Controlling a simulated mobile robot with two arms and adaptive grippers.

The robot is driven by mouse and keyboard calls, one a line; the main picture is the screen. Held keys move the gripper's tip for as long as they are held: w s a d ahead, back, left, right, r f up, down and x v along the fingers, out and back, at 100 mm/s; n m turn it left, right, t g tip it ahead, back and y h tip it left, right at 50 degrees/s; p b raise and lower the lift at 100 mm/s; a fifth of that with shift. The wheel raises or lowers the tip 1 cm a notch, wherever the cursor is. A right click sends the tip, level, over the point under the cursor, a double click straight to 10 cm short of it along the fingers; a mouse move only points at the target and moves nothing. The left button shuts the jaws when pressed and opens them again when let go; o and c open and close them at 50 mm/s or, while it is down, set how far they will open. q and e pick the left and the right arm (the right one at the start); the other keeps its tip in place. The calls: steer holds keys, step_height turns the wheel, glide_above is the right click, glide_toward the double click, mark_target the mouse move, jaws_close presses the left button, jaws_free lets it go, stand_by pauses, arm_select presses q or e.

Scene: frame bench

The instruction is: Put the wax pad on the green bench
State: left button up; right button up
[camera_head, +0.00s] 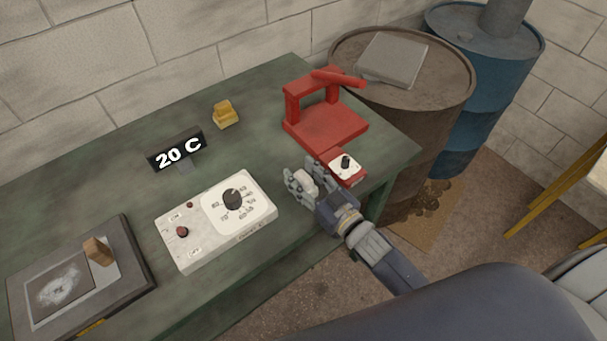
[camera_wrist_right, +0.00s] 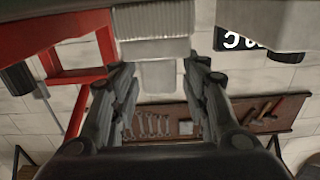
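A small yellow block (camera_head: 225,115), which looks most like the wax pad, rests on the green bench (camera_head: 130,190) near its back edge. My right gripper (camera_head: 302,180) is above the front right of the bench, between the white dial box and the red stand, well apart from the yellow block. In the right wrist view its two dark fingers (camera_wrist_right: 158,85) stand apart. A pale, partly ribbed piece (camera_wrist_right: 155,48) shows at and between the fingertips; I cannot tell whether they grip it. My left gripper is not in view.
On the bench are a white dial box (camera_head: 178,250), a 20 C sign (camera_head: 178,153), a red stand (camera_head: 330,128) and a dark plate (camera_head: 130,285) bearing a brown block (camera_head: 98,250). A rusty barrel (camera_head: 425,125) with a grey slab (camera_head: 392,60) stands beyond the right end.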

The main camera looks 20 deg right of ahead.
steer(key=shift+r, duration=0.2)
steer(key=shift+s+d+f, duration=0.1)
steer(key=shift+s+f, duration=0.1)
steer(key=shift+s, duration=0.1)
steer(key=b+v, duration=0.2)
steer(key=v, duration=0.9)
steer(key=shift+s, duration=0.2)
steer(key=shift+d+r, duration=0.1)
steer(key=shift+r, duration=0.05)
